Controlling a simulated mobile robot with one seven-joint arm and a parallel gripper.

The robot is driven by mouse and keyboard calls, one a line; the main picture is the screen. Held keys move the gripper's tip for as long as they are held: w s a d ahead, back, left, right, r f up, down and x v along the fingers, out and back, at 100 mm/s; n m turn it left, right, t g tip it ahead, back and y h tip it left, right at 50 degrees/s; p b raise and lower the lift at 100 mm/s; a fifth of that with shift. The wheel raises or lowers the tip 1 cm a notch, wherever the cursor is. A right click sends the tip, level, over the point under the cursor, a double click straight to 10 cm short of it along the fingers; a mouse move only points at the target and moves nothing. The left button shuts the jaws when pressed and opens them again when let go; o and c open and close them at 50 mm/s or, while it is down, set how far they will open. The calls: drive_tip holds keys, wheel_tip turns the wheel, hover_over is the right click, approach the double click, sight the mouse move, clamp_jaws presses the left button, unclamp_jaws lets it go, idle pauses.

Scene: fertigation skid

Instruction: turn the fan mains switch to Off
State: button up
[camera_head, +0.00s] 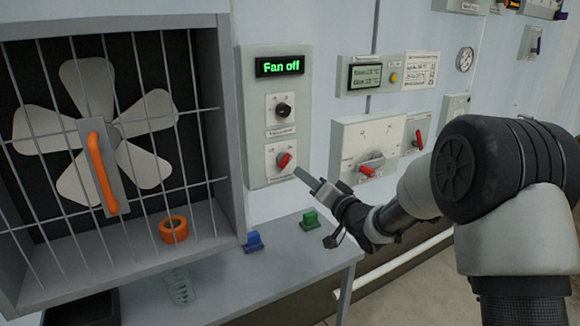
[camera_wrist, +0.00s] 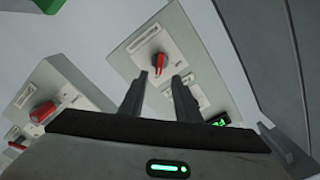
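The fan panel (camera_head: 255,120) is a pale box right of the fan cage. Below the display is a black knob (camera_head: 283,110), and lowest is a switch with a red handle (camera_head: 284,160), tilted in the picture. I take this as the fan mains switch; its label is too small to read. My gripper (camera_head: 308,180) is just right of the panel's lower part. In the wrist view my gripper (camera_wrist: 161,80) is open and empty, its fingertips apart, with the red handle (camera_wrist: 158,62) just beyond the gap. I see no contact.
The fan (camera_head: 95,125) stands behind a barred cage at left. A larger panel (camera_head: 345,135) with a red-handled switch (camera_head: 370,165) is to the right.

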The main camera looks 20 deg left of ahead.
sight(287, 163)
drive_tip(key=x, duration=1)
drive_tip(key=shift+w, duration=0.1)
clamp_jaws()
